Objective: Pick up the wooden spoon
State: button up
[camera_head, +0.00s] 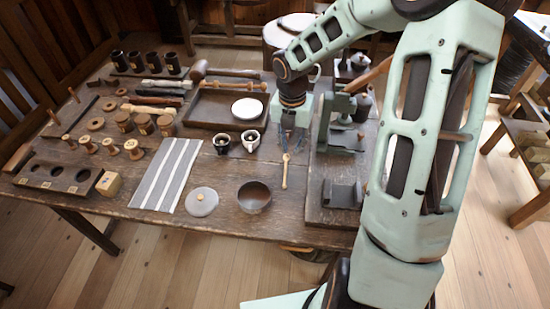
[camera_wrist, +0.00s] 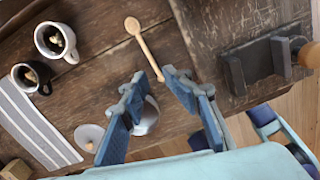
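The wooden spoon (camera_head: 285,172) lies flat on the dark table, with its bowl end away from me and its handle toward the front edge. In the wrist view the spoon (camera_wrist: 143,46) lies beyond the fingertips, with the handle end pointing down between them. My gripper (camera_head: 287,134) is above the table near the spoon's bowl end. In the wrist view my gripper (camera_wrist: 156,80) has its two blue fingers spread apart with nothing held between them.
A dark bowl (camera_head: 254,197) and a grey lid (camera_head: 201,202) stand left of the spoon. A dark cup (camera_head: 221,144) and a white cup (camera_head: 250,141) are further back. A raised board with a press (camera_head: 343,193) lies right. A striped cloth (camera_head: 166,176) lies left.

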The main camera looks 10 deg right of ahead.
jog(key=s+a+f+n, duration=0.1)
jog(key=n, duration=0.1)
send_over(285, 178)
jog(key=shift+n+y, duration=0.3)
jog(key=f, duration=0.3)
jog(key=s+f, duration=0.1)
jog(key=f, duration=0.1)
jog(key=shift+f, duration=0.2)
jog(key=f, duration=0.4)
jog(key=w+f+b, duration=0.1)
jog(key=f, duration=0.1)
jog(key=shift+r, duration=0.1)
grip_shut()
